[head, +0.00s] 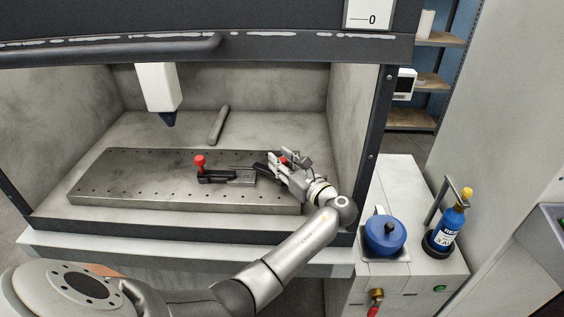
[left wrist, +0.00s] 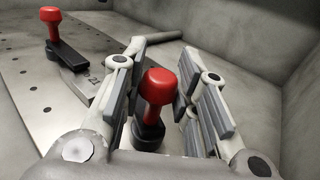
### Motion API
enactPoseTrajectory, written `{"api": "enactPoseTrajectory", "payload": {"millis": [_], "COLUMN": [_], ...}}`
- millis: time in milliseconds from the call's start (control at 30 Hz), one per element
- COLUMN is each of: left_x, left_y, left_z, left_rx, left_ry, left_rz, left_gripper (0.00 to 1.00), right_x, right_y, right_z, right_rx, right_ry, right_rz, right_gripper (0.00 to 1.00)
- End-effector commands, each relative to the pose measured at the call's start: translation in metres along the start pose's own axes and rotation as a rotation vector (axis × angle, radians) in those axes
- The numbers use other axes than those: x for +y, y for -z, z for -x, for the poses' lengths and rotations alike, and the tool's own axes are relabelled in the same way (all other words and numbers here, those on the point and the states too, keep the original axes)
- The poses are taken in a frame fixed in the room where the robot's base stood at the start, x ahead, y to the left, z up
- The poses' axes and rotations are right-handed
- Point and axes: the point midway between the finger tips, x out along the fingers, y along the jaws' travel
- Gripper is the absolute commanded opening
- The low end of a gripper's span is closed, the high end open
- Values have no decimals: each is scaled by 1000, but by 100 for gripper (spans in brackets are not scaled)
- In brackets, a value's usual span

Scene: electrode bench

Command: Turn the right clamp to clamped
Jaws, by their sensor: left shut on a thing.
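The right clamp's red knob (head: 283,160) shows among the fingers of my left gripper (head: 280,163) at the right end of the metal plate (head: 130,183). In the left wrist view the red knob (left wrist: 158,88) stands upright on its dark base between the two finger pads. My left gripper is shut on this clamp; the exact contact is hard to see. The left clamp (head: 214,177), with a red knob and a black bar, stands to the left; its knob (left wrist: 51,16) also shows in the left wrist view. A small grey piece (head: 242,177) lies between the clamps. My right gripper is not in view.
A white head with a dark tip (head: 160,90) hangs above the plate. A grey rod (head: 219,125) lies behind it. The chamber's right wall (head: 355,120) is close to my left gripper. Outside stand a blue pot (head: 385,236) and a blue bottle (head: 449,228).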

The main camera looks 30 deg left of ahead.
Motion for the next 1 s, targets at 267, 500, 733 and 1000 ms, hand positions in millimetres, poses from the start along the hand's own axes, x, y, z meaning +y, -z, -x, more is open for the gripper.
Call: {"api": "enactPoseTrajectory", "payload": {"millis": [267, 500, 733, 1000], "left_x": [0, 0, 0, -1], "left_y": [-1, 0, 0, 1], "left_z": [0, 0, 4, 52], "left_rx": [-1, 0, 1, 3], "left_ry": [1, 1, 2, 4], "left_rz": [1, 1, 0, 0], "left_gripper": [36, 47, 47, 47], "right_x": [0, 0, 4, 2], "right_y": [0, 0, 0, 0], "right_z": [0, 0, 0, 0], "right_rx": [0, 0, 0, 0], "right_ry": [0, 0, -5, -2], "right_rz": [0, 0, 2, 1], "right_gripper": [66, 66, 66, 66]}}
